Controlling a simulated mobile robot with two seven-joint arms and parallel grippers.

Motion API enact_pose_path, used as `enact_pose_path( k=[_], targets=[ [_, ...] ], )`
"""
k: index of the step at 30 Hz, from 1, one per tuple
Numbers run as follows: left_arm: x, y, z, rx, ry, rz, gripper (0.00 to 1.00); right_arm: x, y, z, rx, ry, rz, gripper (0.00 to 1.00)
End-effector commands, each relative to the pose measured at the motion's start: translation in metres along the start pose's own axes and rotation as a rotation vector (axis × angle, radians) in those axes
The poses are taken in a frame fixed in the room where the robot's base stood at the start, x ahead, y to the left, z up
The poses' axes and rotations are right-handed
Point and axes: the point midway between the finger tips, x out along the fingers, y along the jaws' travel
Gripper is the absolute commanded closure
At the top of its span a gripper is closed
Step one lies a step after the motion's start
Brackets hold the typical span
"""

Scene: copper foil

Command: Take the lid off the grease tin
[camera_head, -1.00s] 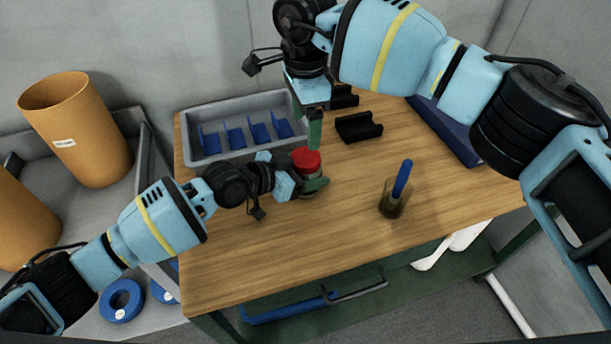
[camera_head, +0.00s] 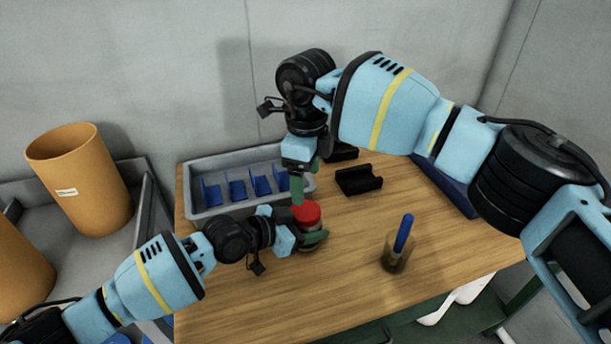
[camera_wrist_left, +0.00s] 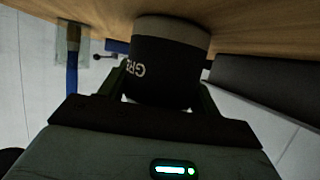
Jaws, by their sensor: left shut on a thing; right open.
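The grease tin (camera_head: 308,244) stands upright on the wooden table with its red lid (camera_head: 307,214) on top. My left gripper (camera_head: 312,240) is shut around the tin's body from the left. In the left wrist view the dark tin (camera_wrist_left: 165,65) sits between the fingers, its printed lettering upside down and partly visible. My right gripper (camera_head: 305,190) points down from above, open, with its green fingers at the lid. One finger overlaps the lid's back left edge in the picture; I cannot tell whether it touches.
A grey bin with blue dividers (camera_head: 196,206) stands behind the left arm. A black cradle (camera_head: 358,181) lies behind and right of the tin. A jar (camera_head: 396,257) with a blue-handled tool (camera_head: 404,232) stands right. The front of the table is clear.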

Motion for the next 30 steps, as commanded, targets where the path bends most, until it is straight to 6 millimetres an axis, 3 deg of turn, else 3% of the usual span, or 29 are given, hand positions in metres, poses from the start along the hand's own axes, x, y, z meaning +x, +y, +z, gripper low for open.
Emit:
enact_pose_path(
  k=[30],
  targets=[
    [-0.0002,-0.0005,0.0006,0.000,-0.001,-0.001,1.00,-0.0003,-0.0013,0.0018,1.661,0.000,-0.001,0.25]
  ],
)
